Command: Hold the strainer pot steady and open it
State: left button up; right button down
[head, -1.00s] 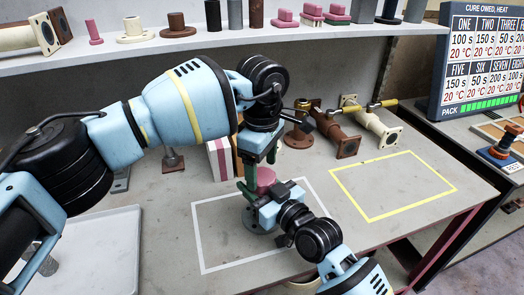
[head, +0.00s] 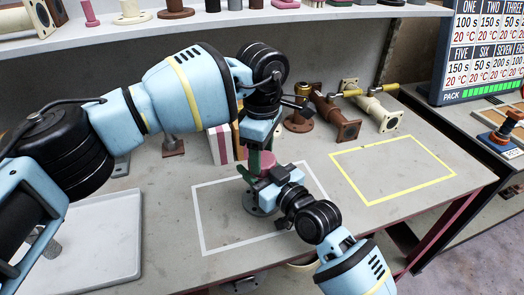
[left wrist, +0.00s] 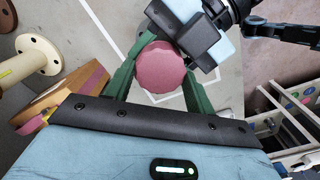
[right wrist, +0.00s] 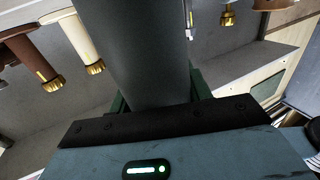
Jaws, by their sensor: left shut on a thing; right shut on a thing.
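The strainer pot has a grey body with a round foot (head: 256,205) standing inside the white rectangle on the bench. It looks upright. Its round pink lid (head: 262,161) sits on top and shows from above in the left wrist view (left wrist: 162,68). My left gripper (head: 261,155) comes from above, its green fingers shut on the lid's sides. My right gripper (head: 250,180) comes from the front right, shut on the body below the lid. The grey body (right wrist: 115,50) fills the middle of the right wrist view. The grippers hide much of the pot.
A striped block (head: 219,145) stands just behind the pot. Brown (head: 335,120) and cream (head: 375,108) pipe fittings lie behind, to the right. A pale tray (head: 105,235) is at left. The yellow rectangle (head: 392,178) is empty. A shelf (head: 210,22) runs along the back.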

pick_arm(q)
jog(key=shift+n, duration=1)
jog(key=o, duration=1.1)
jog(key=shift+r, duration=0.15)
jog(key=shift+r, duration=2.15)
jog(key=shift+r+m, duration=1.6)
jog(key=shift+r, duration=0.15)
jog(key=shift+c, duration=0.5)
jog(key=shift+f, duration=4.05)
